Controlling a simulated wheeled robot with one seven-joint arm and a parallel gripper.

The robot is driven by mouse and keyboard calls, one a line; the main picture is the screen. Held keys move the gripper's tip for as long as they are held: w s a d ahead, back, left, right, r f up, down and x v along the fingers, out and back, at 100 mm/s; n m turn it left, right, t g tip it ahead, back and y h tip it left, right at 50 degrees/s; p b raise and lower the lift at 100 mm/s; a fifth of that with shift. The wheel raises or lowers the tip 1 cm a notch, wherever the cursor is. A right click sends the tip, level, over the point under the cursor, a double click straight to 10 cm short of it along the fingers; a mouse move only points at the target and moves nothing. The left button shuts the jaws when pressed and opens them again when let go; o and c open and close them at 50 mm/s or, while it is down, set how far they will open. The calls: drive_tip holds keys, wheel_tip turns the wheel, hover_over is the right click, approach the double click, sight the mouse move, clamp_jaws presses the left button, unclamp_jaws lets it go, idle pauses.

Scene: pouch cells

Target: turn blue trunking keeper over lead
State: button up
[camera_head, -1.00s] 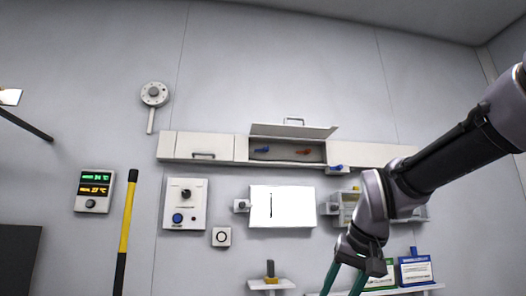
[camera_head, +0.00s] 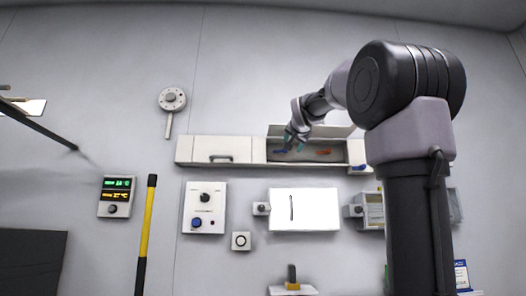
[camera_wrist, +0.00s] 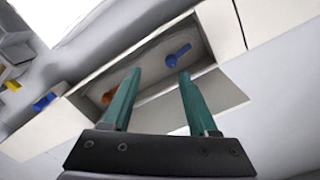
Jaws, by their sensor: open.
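The white trunking (camera_head: 240,150) runs along the wall, with one section open and its lid raised. Inside, the blue keeper (camera_head: 283,151) sits at the left and an orange keeper (camera_head: 323,151) at the right. In the wrist view the blue keeper (camera_wrist: 178,55) has a round end and a short arm slanting up and right. The orange keeper (camera_wrist: 108,97) is to the left there. My gripper (camera_wrist: 160,74) is open and empty, its teal fingers pointing into the open section. The right fingertip appears just below the blue keeper; contact cannot be told. I cannot make out a lead.
The raised lid (camera_head: 345,131) is behind my forearm. Another blue part (camera_head: 360,168) is on the trunking's front, right of the opening; it also shows in the wrist view (camera_wrist: 44,102). A white panel (camera_head: 303,209) and a knob box (camera_head: 204,208) are below.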

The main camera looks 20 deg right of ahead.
drive_tip(key=w+d+r, duration=0.2)
drive_tip(key=w, duration=0.9)
drive_tip(key=shift+w+d+r+t, duration=0.2)
drive_tip(key=shift+w+r+t, duration=0.05)
drive_tip(key=shift+w+t, duration=0.1)
clamp_jaws()
